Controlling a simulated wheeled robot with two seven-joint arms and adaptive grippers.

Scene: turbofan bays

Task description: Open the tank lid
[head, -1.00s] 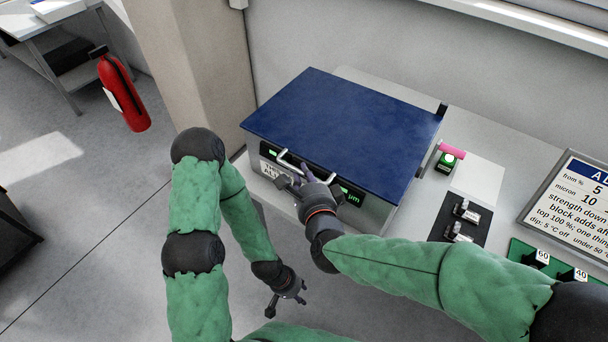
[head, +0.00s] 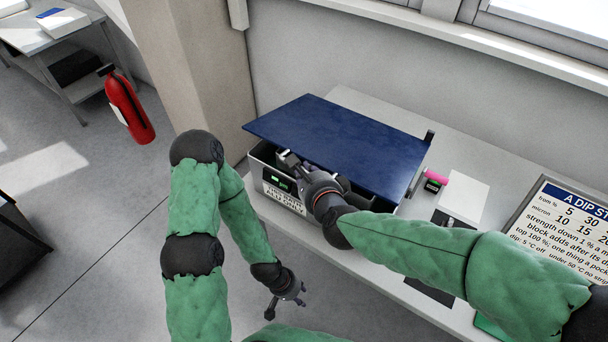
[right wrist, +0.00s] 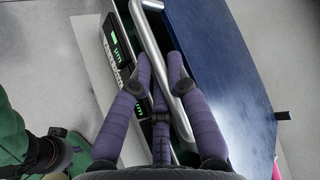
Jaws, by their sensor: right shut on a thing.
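The tank (head: 258,168) is a pale box with small green displays on its front. Its dark blue lid (head: 345,135) is partly raised at the front, with a dark gap beneath. My right gripper (head: 292,163) is at the lid's front edge, shut on the silver bar handle. In the right wrist view the handle (right wrist: 150,40) runs between the purple fingers (right wrist: 165,68), beside the blue lid (right wrist: 215,60). My left gripper (head: 286,300) hangs low over the floor, apart from the tank, open and empty.
The grey bench (head: 380,110) extends right of the tank. A red fire extinguisher (head: 129,108) stands left of the pillar (head: 205,70).

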